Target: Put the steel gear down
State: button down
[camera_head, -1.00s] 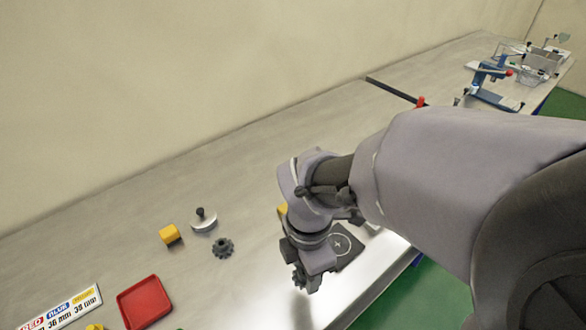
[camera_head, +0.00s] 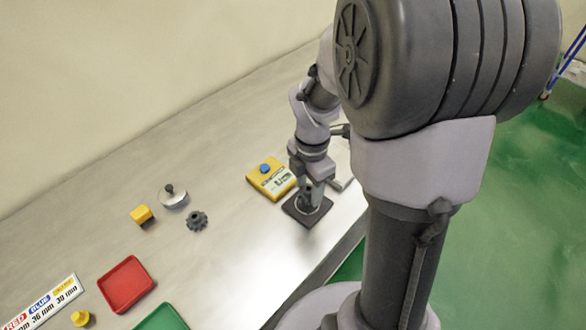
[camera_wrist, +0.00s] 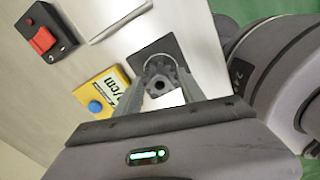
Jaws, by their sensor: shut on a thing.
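My gripper (camera_head: 308,197) is at the dark square pad (camera_head: 294,210) near the front edge of the table. In the wrist view my gripper (camera_wrist: 161,75) is shut on a dark grey steel gear (camera_wrist: 160,84) with a hole in its middle. The gear is over the pad (camera_wrist: 149,50), and part of a white ring marking shows around it. I cannot tell whether the gear touches the pad. In the head view the fingers mostly hide the gear. A second dark gear (camera_head: 197,221) lies on the table to the left.
A yellow gauge (camera_head: 263,186) with a blue button stands beside the pad. Farther left are a silver knobbed piece (camera_head: 172,199), a yellow block (camera_head: 141,214), a red tray (camera_head: 126,284) and a green tray (camera_head: 162,319). A black box with a red part (camera_wrist: 43,40) shows in the wrist view.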

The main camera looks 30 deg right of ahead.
aim_at(309, 189)
notch_tip(309, 189, down, 3)
jog(key=shift+s+f+b, duration=0.1)
jog(key=shift+f+b, duration=0.05)
jog(key=shift+b, duration=0.7)
jog(key=shift+r, duration=0.2)
jog(key=c, duration=0.7)
grip_release()
jog(key=shift+f, duration=0.15)
